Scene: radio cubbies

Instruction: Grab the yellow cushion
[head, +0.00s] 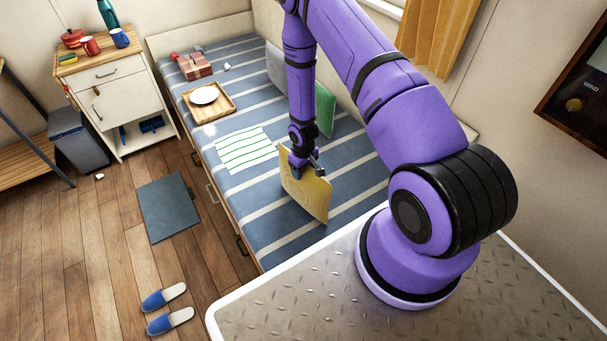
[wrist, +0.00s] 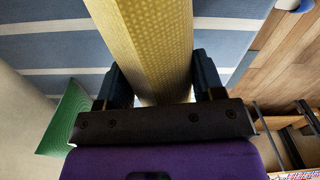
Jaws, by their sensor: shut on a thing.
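The yellow cushion (head: 305,192) is above or on the blue-and-white striped bed in the head view, standing tilted on edge. My gripper (head: 301,165) is at its upper edge, pointing down. In the wrist view the cushion (wrist: 150,45) runs between the two dark fingers of my gripper (wrist: 162,85), with a finger on each side of it. The gripper is shut on the cushion. Whether the cushion's lower edge touches the bed cannot be told.
The striped bed (head: 262,240) also bears a green cushion (head: 325,112), a grey pillow (head: 276,66), a wooden tray (head: 226,107) with a white plate, a green-striped cloth (head: 243,150) and a red box (head: 195,66). A white cabinet (head: 120,100) stands at left. Blue slippers (head: 168,322) lie on the floor.

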